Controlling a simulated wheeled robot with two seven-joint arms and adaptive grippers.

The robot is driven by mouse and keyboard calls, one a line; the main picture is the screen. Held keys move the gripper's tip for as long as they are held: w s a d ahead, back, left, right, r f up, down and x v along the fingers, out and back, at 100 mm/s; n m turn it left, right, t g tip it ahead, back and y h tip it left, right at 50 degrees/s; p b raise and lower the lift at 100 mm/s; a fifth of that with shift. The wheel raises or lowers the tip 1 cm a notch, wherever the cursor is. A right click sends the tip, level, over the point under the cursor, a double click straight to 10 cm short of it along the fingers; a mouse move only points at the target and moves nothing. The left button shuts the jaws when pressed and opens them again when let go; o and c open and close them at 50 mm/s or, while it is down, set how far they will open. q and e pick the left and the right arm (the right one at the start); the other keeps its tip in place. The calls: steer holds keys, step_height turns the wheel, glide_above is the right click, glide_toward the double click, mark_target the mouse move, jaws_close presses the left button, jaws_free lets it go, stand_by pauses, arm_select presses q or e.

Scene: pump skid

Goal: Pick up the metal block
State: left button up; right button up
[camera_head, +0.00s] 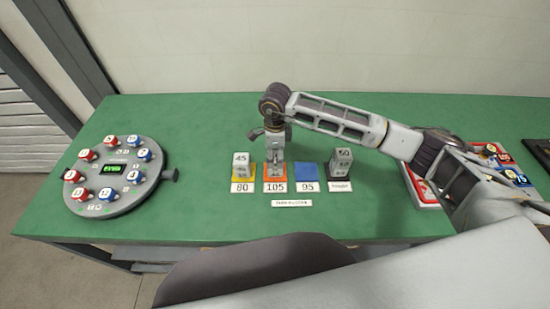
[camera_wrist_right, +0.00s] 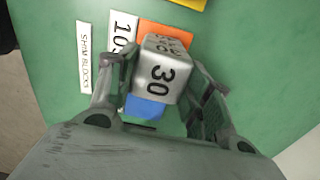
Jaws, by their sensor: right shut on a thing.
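A silver metal block (camera_wrist_right: 162,80) marked 30 sits between the fingers of my right gripper (camera_head: 274,152), which is shut on it. In the head view the gripper points down over the orange pad (camera_head: 275,185) labelled 105, and the fingers cover most of the block. In the wrist view the orange pad (camera_wrist_right: 168,36) shows beyond the block; whether the block touches it I cannot tell. Other metal blocks stand on the yellow pad (camera_head: 244,181), the top one marked 45 (camera_head: 241,158), and on the dark pad, the top one marked 50 (camera_head: 343,155). My left gripper is not in view.
The blue pad (camera_head: 307,172) labelled 95 is empty. A round grey dial device (camera_head: 115,169) with red and blue knobs stands at the left. A red-edged panel (camera_head: 425,190) lies at the right under my arm. Green tabletop (camera_head: 200,125) is clear behind the blocks.

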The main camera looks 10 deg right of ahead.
mark_target(275, 155)
steer(key=c, duration=0.3)
steer(key=shift+c, duration=0.2)
steer(key=shift+r, duration=0.1)
steer(key=shift+w+r, duration=0.1)
steer(key=shift+r, duration=0.7)
step_height(275, 155, up, 7)
steer(key=shift+f+b, duration=0.1)
steer(key=shift+b, duration=0.55)
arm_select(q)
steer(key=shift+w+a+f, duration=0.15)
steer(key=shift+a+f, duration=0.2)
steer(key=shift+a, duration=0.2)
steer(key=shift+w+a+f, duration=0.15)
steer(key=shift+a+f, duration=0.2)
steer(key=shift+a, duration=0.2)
arm_select(e)
steer(key=shift+r, duration=0.75)
arm_select(q)
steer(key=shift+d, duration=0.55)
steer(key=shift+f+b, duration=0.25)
steer(key=shift+b, duration=0.05)
